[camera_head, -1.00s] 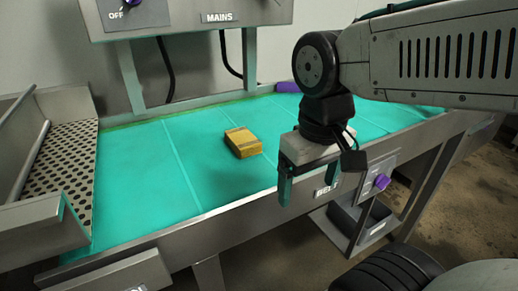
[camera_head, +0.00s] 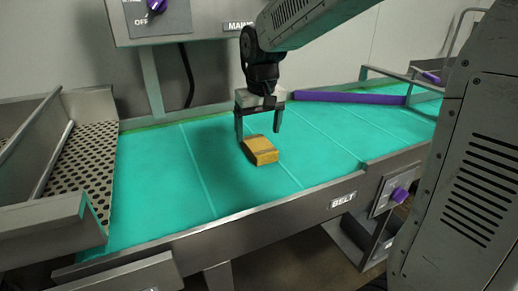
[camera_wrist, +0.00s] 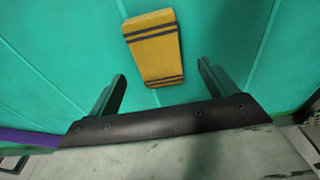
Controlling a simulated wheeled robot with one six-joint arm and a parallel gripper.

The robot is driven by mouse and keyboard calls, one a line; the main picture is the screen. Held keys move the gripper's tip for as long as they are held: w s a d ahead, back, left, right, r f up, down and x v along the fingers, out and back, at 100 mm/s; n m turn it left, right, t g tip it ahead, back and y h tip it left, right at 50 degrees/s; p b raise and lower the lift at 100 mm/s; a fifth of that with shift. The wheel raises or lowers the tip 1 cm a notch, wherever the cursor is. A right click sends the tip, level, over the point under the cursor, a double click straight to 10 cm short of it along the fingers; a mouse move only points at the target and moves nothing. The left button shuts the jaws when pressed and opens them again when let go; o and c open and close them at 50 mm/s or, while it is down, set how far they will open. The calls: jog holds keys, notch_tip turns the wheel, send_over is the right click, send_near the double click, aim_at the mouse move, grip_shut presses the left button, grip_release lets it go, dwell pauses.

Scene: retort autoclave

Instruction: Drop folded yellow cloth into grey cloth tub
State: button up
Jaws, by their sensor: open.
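The folded yellow cloth (camera_head: 261,151) lies on the teal belt (camera_head: 160,170), and it also shows in the wrist view (camera_wrist: 153,47) with dark stripes across it. My gripper (camera_head: 257,137) is open and empty, just behind and above the cloth in the head view. In the wrist view, the two fingers of my gripper (camera_wrist: 160,88) are spread apart, and the cloth lies beyond their tips, roughly centred between them. I cannot tell the exact height of the fingers above the belt. The grey cloth tub (camera_head: 355,232) appears to be the grey bin under the belt's front edge, partly hidden.
A perforated metal tray (camera_head: 78,160) stands at the left end of the belt. A purple bar (camera_head: 350,97) crosses the belt at the back right. A control panel with a purple knob (camera_head: 400,194) is on the front rail. The left part of the belt is clear.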

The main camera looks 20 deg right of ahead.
aim_at(259, 144)
notch_tip(259, 144, down, 5)
jog(key=shift+d+r, duration=0.1)
jog(key=c, duration=1.2)
jog(key=shift+o, duration=0.2)
jog(key=shift+r, duration=0.15)
jog(key=shift+w+r, duration=0.1)
jog(key=shift+r, duration=0.15)
notch_tip(259, 144, up, 3)
jog(key=s, duration=1)
jog(key=s+r, duration=0.1)
jog(key=s, duration=0.5)
jog(key=shift+a+r, duration=0.1)
jog(key=shift+a, duration=0.2)
